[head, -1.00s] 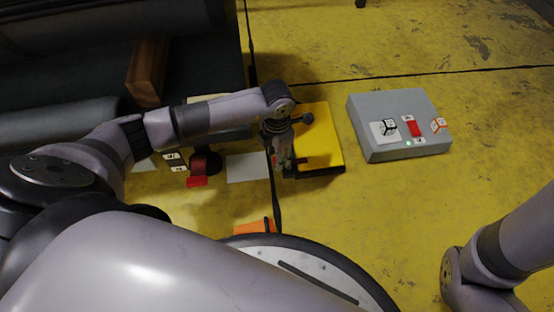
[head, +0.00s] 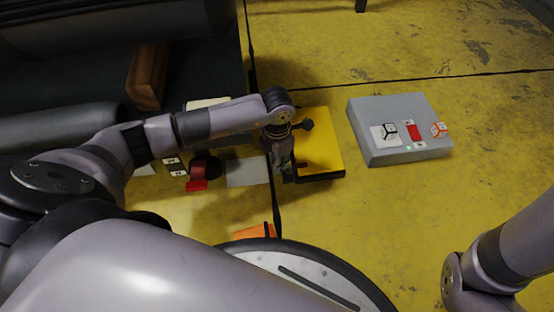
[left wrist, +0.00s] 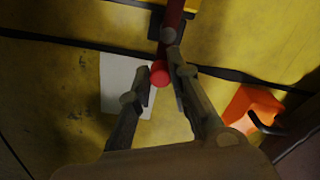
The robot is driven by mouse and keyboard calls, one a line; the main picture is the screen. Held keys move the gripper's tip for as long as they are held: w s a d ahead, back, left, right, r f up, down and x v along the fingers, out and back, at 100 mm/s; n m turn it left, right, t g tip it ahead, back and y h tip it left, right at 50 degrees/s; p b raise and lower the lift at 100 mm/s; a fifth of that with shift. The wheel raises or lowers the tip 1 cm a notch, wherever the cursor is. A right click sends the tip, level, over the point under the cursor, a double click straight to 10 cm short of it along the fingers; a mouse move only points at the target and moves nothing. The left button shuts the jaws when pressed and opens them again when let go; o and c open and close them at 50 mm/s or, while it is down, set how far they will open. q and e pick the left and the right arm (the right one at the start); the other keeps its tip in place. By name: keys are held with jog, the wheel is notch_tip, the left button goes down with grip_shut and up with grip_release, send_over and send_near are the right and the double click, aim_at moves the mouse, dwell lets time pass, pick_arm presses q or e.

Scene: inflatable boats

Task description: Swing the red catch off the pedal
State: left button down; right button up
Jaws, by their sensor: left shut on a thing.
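The yellow pedal (head: 325,130) lies on the floor in the middle of the head view, with a dark base along its edge. My left gripper (head: 287,177) is at its near left side, pointing down. In the left wrist view the red catch (left wrist: 160,75) shows as a round red end on a dark red bar running up toward the yellow. My left gripper (left wrist: 157,70) is shut on the catch, one finger on each side. In the head view my arm hides most of the catch. Only my right arm's links show at the lower right; its gripper is out of view.
A grey box (head: 385,115) with a red switch (head: 414,133) and marked cubes stands to the right. A white sheet (head: 247,171) and a red-and-black part (head: 200,175) lie to the left. An orange object (head: 256,231) is nearer me. Floor between pedal and box is clear.

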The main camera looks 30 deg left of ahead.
pick_arm(q)
jog(key=shift+m, duration=0.3)
jog(key=shift+w+d+m+p, duration=0.1)
jog(key=shift+w+m+p, duration=0.65)
jog(key=shift+m, duration=1.8)
jog(key=shift+w+m+p, duration=0.7)
jog(key=shift+w+m, duration=0.05)
jog(key=shift+m, duration=1.85)
jog(key=shift+w+d+m+p, duration=0.1)
jog(key=shift+w+m+p, duration=0.65)
jog(key=shift+m, duration=1.8)
jog(key=c, duration=1.5)
grip_release()
jog(key=shift+r, duration=0.1)
jog(key=shift+r, duration=3.9)
